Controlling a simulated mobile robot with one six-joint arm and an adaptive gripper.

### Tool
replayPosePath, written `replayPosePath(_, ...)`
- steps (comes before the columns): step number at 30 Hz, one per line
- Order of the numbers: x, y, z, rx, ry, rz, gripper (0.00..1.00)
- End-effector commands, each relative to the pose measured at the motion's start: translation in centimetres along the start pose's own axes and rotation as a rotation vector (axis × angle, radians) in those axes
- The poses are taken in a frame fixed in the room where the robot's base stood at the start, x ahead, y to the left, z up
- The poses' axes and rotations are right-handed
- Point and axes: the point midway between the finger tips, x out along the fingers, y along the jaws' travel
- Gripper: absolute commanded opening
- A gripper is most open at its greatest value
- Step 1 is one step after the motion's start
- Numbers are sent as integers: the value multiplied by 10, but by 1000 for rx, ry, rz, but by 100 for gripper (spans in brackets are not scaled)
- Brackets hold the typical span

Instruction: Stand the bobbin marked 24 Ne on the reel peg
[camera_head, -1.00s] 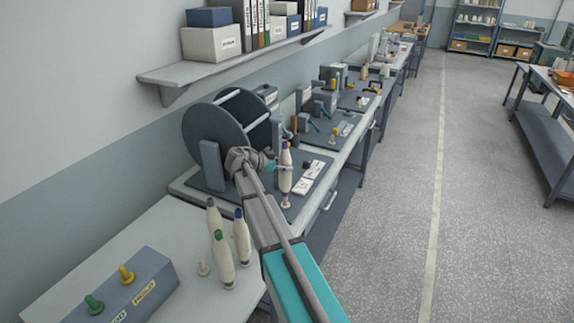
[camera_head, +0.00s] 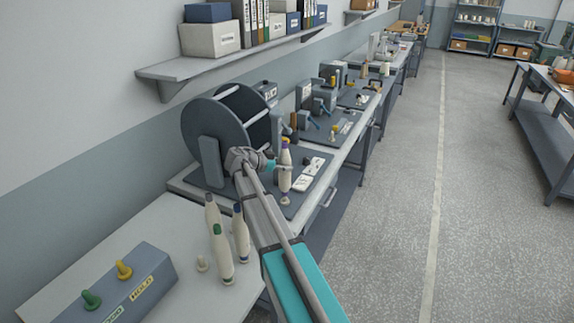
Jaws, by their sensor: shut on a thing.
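My gripper (camera_head: 273,166) is shut on a cream bobbin (camera_head: 286,172) with a purple-blue top, held upright over the front edge of the dark machine base. Its marking is too small to read. A small pale peg-like piece (camera_head: 285,200) shows directly beneath it; I cannot tell whether the two touch. The large dark reel (camera_head: 216,125) stands behind and left of my gripper. Three more cream bobbins stand on the near table: a grey-topped one (camera_head: 211,212), a green-topped one (camera_head: 222,262) and a blue-topped one (camera_head: 240,235).
A grey block (camera_head: 125,290) with a green and a yellow peg is at the near left. White labelled cards (camera_head: 308,174) lie right of the held bobbin. A wall shelf (camera_head: 215,62) with boxes hangs above. The right aisle is clear.

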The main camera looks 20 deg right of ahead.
Motion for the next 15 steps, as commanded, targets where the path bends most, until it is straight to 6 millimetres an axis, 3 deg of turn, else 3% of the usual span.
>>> replayPosePath(15, 4, 3, 12, -5, 0, 5, 14)
